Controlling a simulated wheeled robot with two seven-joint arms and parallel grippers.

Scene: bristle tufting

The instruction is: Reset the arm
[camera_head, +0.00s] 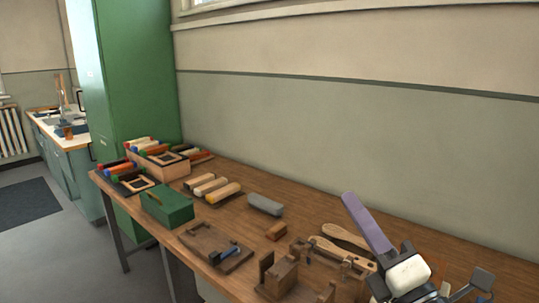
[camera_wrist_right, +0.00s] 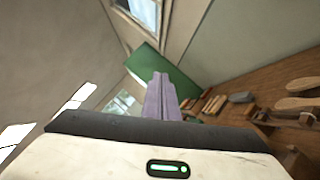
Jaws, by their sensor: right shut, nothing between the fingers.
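My right gripper (camera_head: 349,197) comes in at the lower right of the head view. Its purple fingers are together and point up and to the left, with nothing between them. In the right wrist view the right gripper (camera_wrist_right: 161,76) shows the same fingers side by side and closed. In the head view it appears in front of the right part of the wooden workbench (camera_head: 235,253), overlapping the wall behind. It does not appear to touch anything. My left gripper is not in either view.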

